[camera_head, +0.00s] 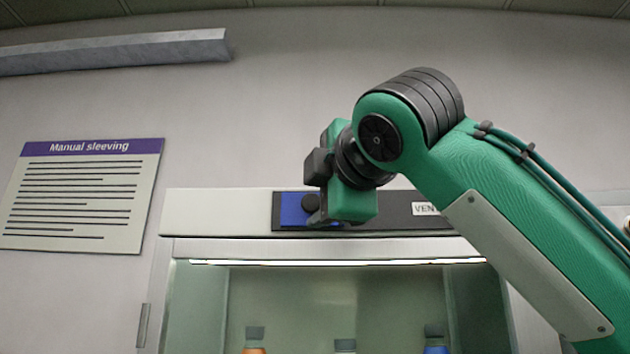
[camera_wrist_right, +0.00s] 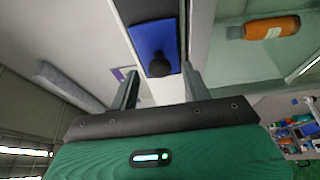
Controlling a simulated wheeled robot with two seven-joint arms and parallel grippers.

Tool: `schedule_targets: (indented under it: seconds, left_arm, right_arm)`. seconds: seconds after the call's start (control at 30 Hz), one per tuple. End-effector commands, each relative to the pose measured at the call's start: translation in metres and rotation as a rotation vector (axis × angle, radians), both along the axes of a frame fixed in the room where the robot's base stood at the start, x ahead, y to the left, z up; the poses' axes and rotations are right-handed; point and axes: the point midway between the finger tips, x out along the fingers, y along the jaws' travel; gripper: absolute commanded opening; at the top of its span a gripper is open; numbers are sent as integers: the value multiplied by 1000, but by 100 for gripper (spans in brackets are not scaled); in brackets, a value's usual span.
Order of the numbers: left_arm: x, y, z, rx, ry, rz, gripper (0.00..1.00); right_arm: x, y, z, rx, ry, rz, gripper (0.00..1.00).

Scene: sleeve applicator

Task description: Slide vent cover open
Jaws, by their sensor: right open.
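The vent cover (camera_head: 291,209) is a blue plate with a round black knob (camera_head: 310,202). It sits at the left end of a dark slot (camera_head: 395,217) on the cabinet's top panel. In the right wrist view the blue cover (camera_wrist_right: 153,38) and its knob (camera_wrist_right: 158,68) show ahead of my right gripper (camera_wrist_right: 160,72). The gripper is open, and the knob appears between its two fingertips, with neither finger clearly touching it. In the head view my right gripper (camera_head: 317,190) is at the cover and hides its right part. My left gripper is not in view.
A label reading "VEN" (camera_head: 425,209) is partly hidden by my arm. The lit cabinet (camera_head: 205,300) below holds an orange bottle (camera_head: 254,350) and a blue one (camera_head: 436,350). A "Manual sleeving" sign (camera_head: 80,195) hangs on the left wall.

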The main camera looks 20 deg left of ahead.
Motion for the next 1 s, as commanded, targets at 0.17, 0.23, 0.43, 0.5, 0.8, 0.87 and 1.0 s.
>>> schedule_targets:
  seconds: [0.17,0.23,0.43,0.5,0.8,0.87,1.0]
  left_arm:
    - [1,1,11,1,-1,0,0]
    - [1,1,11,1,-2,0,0]
    - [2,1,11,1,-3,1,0]
    - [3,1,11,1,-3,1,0]
    - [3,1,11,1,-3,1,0]
    - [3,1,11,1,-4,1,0]
    - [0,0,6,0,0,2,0]
  right_arm:
    - [13,9,1,0,2,-1,48]
    - [15,11,0,0,1,-1,48]
    - [16,12,-1,1,1,-1,48]
    - [15,12,-1,0,0,-1,48]
    - [15,12,-1,-1,1,-1,0]
    - [15,12,-1,-1,1,0,0]
    - [9,7,-2,0,0,-1,0]
